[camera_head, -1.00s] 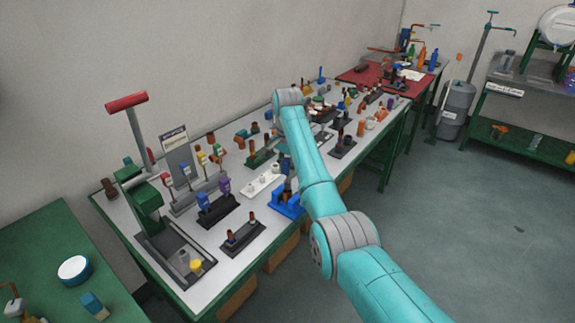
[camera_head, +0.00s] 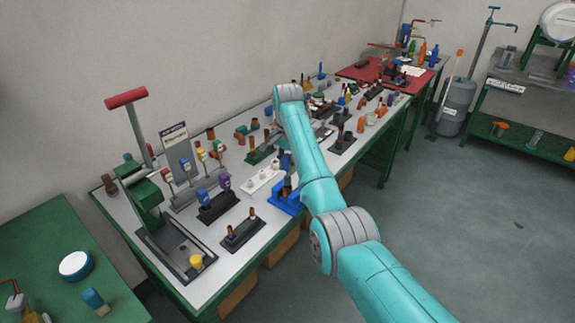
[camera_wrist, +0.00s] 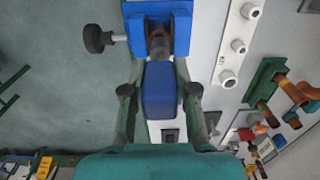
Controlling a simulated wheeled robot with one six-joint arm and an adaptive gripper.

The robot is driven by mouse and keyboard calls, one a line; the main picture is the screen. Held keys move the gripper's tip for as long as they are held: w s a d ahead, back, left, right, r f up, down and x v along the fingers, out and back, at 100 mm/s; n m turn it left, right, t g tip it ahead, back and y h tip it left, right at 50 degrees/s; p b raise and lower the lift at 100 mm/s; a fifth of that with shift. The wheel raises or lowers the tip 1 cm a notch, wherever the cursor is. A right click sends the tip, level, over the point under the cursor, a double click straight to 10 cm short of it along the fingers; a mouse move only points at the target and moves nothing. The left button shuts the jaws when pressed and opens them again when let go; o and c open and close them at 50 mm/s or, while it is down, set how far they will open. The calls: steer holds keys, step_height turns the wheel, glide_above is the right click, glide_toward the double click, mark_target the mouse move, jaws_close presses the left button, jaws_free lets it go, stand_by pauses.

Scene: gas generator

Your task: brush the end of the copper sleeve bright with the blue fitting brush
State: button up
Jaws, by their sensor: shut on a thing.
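My gripper (camera_wrist: 160,92) is shut on a blue block-shaped handle, which I take to be the blue fitting brush (camera_wrist: 160,97). Just beyond the handle, the copper sleeve (camera_wrist: 158,42) shows its brownish end in a blue clamp (camera_wrist: 180,20) with a black side knob (camera_wrist: 97,38). The handle lines up with the sleeve. Whether bristles touch or surround the sleeve end is hidden. In the head view the blue clamp (camera_head: 284,206) stands at the bench's front edge, and my arm largely hides the gripper.
A white strip with several round fittings (camera_wrist: 235,45) lies right of the clamp in the wrist view. A dark stand with blue and purple pieces (camera_head: 218,208) and a dark two-post block (camera_head: 243,234) stand left of the clamp. Open floor lies right of the bench.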

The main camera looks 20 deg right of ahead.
mark_target(287, 177)
steer(key=shift+f, duration=1.7)
steer(key=n, duration=0.7)
steer(key=m, duration=0.6)
steer(key=shift+m, duration=0.4)
steer(key=m, duration=0.7)
steer(key=n, duration=0.6)
steer(key=shift+n, duration=0.4)
